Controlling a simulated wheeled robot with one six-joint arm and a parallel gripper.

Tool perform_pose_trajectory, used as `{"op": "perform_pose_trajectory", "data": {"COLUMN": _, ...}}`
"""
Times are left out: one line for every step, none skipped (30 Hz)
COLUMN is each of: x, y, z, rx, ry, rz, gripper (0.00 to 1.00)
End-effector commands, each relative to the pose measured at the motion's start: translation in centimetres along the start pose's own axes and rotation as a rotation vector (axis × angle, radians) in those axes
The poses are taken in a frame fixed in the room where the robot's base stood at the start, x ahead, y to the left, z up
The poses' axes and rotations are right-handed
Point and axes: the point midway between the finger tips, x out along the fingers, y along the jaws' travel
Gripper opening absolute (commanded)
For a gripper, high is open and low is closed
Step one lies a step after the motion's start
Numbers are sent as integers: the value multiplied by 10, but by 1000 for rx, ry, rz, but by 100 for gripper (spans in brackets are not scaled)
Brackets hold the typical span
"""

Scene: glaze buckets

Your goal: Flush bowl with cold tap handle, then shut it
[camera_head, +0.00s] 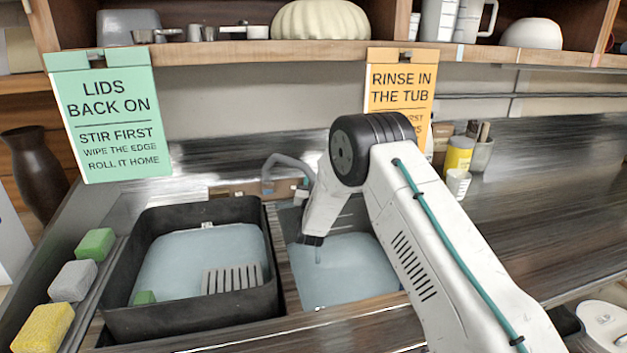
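A grey curved tap (284,161) stands behind the sink, left of my arm. A small bluish part (268,187) shows at its base; I cannot tell whether it is the cold handle. The right sink bowl (345,270) holds pale blue-grey water. My wrist reaches down over this bowl, and my gripper (312,241) is at its dark lower end, right of and in front of the tap. Its fingers are too small and hidden to tell open from shut. A thin bluish streak shows just below it; I cannot tell what it is. My arm hides the bowl's right side.
A black tub (120,318) left of the bowl holds water, a grey slatted piece (232,278) and a green block. Sponges (73,281) line the left ledge. Green (108,120) and orange (400,80) signs hang from the shelf (230,52). A yellow jar (458,154) stands right.

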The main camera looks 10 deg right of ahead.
Motion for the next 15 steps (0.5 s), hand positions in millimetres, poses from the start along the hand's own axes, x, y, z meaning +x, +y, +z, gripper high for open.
{"op": "perform_pose_trajectory", "data": {"x": 0, "y": 0, "z": 0, "rx": 0, "ry": 0, "rz": 0, "gripper": 34}}
{"op": "perform_pose_trajectory", "data": {"x": 0, "y": 0, "z": 0, "rx": 0, "ry": -1, "rz": -1, "gripper": 34}}
{"op": "perform_pose_trajectory", "data": {"x": 0, "y": -2, "z": 0, "rx": 0, "ry": -1, "rz": -1, "gripper": 34}}
{"op": "perform_pose_trajectory", "data": {"x": 0, "y": -2, "z": 0, "rx": 1, "ry": -1, "rz": -1, "gripper": 34}}
{"op": "perform_pose_trajectory", "data": {"x": 0, "y": -2, "z": 0, "rx": 1, "ry": -1, "rz": -1, "gripper": 34}}
{"op": "perform_pose_trajectory", "data": {"x": 0, "y": -2, "z": 0, "rx": 1, "ry": -1, "rz": -1, "gripper": 31}}
{"op": "perform_pose_trajectory", "data": {"x": 0, "y": -2, "z": 0, "rx": 1, "ry": -1, "rz": -1, "gripper": 22}}
{"op": "perform_pose_trajectory", "data": {"x": 0, "y": -2, "z": 0, "rx": 1, "ry": -1, "rz": -1, "gripper": 14}}
{"op": "perform_pose_trajectory", "data": {"x": 0, "y": -2, "z": 0, "rx": 1, "ry": -1, "rz": -1, "gripper": 3}}
{"op": "perform_pose_trajectory", "data": {"x": 0, "y": -2, "z": 0, "rx": 1, "ry": -1, "rz": -1, "gripper": 0}}
{"op": "perform_pose_trajectory", "data": {"x": 0, "y": -2, "z": 0, "rx": 1, "ry": -1, "rz": -1, "gripper": 0}}
{"op": "perform_pose_trajectory", "data": {"x": 0, "y": -2, "z": 0, "rx": 1, "ry": -1, "rz": -1, "gripper": 0}}
{"op": "perform_pose_trajectory", "data": {"x": 0, "y": -2, "z": 0, "rx": 1, "ry": -1, "rz": -1, "gripper": 0}}
{"op": "perform_pose_trajectory", "data": {"x": 0, "y": -2, "z": 0, "rx": 1, "ry": -1, "rz": 0, "gripper": 0}}
{"op": "perform_pose_trajectory", "data": {"x": 0, "y": -2, "z": 0, "rx": 3, "ry": -1, "rz": 6, "gripper": 0}}
